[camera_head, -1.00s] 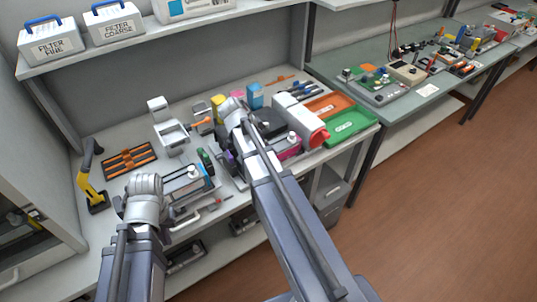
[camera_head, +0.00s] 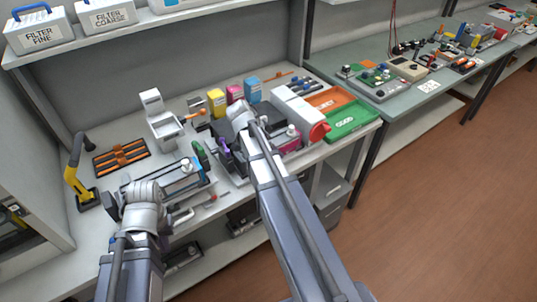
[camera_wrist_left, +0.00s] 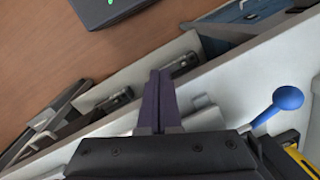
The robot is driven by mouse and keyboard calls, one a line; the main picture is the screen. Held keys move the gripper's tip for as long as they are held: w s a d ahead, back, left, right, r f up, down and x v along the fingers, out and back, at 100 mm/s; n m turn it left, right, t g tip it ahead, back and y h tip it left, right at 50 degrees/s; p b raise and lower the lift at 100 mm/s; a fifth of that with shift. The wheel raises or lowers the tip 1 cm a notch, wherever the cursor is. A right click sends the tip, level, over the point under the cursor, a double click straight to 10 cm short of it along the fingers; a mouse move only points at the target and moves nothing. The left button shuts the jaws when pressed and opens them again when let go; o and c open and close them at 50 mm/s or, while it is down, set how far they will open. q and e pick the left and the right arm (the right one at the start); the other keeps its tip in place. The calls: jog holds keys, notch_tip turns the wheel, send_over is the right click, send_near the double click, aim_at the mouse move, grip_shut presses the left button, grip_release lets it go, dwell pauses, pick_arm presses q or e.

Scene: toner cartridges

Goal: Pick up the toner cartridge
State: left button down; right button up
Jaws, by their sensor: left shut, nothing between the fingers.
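My left gripper (camera_head: 142,212) is low over the front left of the bench, beside a grey and blue device (camera_head: 180,178). Its dark fingers (camera_wrist_left: 158,103) are together and empty in the left wrist view, over the bench edge. Dark units with a magenta part (camera_head: 290,144) lie beside and partly behind the right arm. Which of them is the toner cartridge, I cannot tell. Yellow (camera_head: 217,103), magenta (camera_head: 235,93) and blue (camera_head: 253,90) boxes stand at the back.
A yellow and black tool (camera_head: 77,180) stands at the left, near a black and orange rack (camera_head: 121,158). An orange tray (camera_head: 326,99) and a green tray (camera_head: 352,118) are at the right.

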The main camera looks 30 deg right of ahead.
jog(key=shift+d+f, duration=0.3)
jog(key=shift+f, duration=0.15)
jog(key=shift+c, duration=0.2)
grip_shut()
dwell(0.4)
